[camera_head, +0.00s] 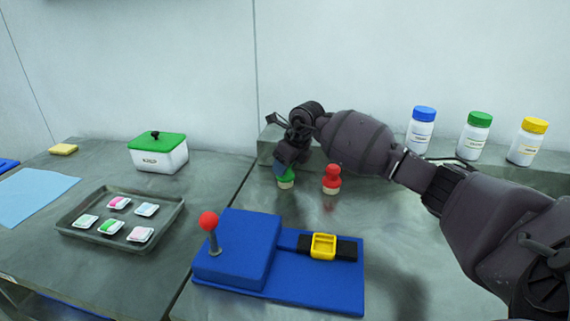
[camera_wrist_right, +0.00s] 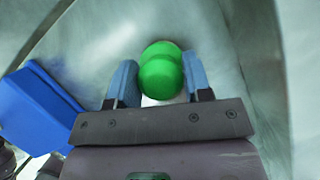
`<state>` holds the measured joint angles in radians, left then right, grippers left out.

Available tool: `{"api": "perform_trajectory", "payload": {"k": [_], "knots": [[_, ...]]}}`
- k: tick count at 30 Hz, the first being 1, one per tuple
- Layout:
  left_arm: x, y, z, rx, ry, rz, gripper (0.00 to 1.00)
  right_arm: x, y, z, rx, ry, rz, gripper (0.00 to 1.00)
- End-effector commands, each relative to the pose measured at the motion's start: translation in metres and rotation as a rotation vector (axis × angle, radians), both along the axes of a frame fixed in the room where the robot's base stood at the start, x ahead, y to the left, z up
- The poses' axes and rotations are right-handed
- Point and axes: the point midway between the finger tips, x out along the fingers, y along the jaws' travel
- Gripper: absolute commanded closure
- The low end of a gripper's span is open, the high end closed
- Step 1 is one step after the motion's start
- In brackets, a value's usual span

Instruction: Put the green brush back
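The green brush (camera_head: 286,179) is on the back part of the right worktop, left of the red brush (camera_head: 331,180). It looks upright, with a pale underside; I cannot tell whether it touches the worktop. My right gripper (camera_head: 284,167) reaches down over it from above and hides part of its top. In the right wrist view the round green handle (camera_wrist_right: 161,70) sits between the two blue finger pads of the gripper (camera_wrist_right: 160,78), which appear to touch it on both sides. My left gripper is not in view.
A blue fixture (camera_head: 238,252) with a red-knobbed lever and yellow frame stands in front. Bottles with blue (camera_head: 421,128), green (camera_head: 476,134) and yellow lids (camera_head: 528,140) stand at the back right. A tray (camera_head: 70,235) with packets and a green-lidded box (camera_head: 158,158) are left.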

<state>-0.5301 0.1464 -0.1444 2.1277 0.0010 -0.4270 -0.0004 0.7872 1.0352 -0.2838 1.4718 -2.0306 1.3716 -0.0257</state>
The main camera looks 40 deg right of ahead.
Motion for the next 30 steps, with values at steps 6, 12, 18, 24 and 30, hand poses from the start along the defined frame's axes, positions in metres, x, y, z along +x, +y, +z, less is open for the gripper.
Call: {"api": "perform_trajectory", "payload": {"k": [6,12,18,24,30], "knots": [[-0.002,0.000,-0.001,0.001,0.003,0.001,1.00,0.000,0.000,0.000,0.000,0.001,0.000,0.32],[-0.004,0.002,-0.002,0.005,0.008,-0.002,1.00,0.000,0.000,0.000,0.000,0.001,0.000,0.32],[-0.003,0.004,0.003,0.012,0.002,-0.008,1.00,-0.005,-0.002,0.018,-0.002,-0.003,0.000,0.32],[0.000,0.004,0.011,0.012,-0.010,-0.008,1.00,-0.019,-0.007,0.054,-0.004,-0.006,0.000,0.32],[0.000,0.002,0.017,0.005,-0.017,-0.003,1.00,-0.032,-0.012,0.087,-0.003,-0.004,0.000,0.32]]}}
